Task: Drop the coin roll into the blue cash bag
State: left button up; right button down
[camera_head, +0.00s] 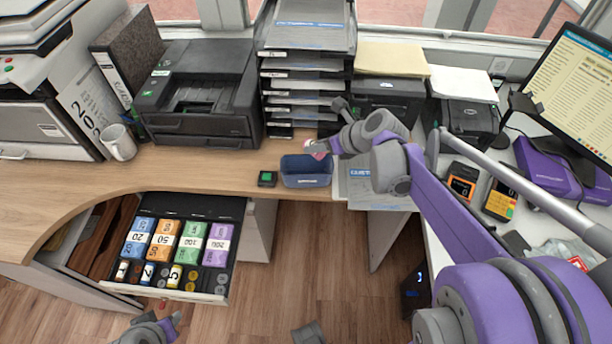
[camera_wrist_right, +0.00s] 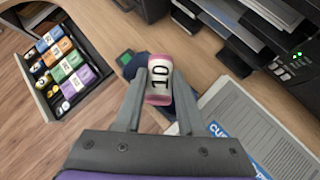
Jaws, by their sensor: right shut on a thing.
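The coin roll (camera_wrist_right: 159,80) is pink and white with a "10" on it. My right gripper (camera_head: 326,148) is shut on it, and the roll sits between both fingers in the right wrist view. In the head view the coin roll (camera_head: 318,152) shows as a small pink piece at the back right rim of the blue cash bag (camera_head: 305,181). The bag stands open on the wooden counter near its front edge. In the wrist view the bag (camera_wrist_right: 131,67) is mostly hidden behind the roll and fingers. My left gripper (camera_head: 170,322) is low at the bottom left, and its jaws are unclear.
A small black device with a green top (camera_head: 267,179) stands left of the bag. An open cash drawer (camera_head: 190,215) with banknote bundles and coin rolls is below the counter. Paper trays (camera_head: 300,85) and a printer (camera_head: 200,90) stand behind. A white document (camera_head: 362,192) lies to the right.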

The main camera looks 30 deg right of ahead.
jog(key=shift+f, duration=0.45)
jog(key=shift+c, duration=2.1)
grip_release()
jog(key=p+v, duration=0.1)
jog(key=v, duration=1)
jog(key=shift+a, duration=0.1)
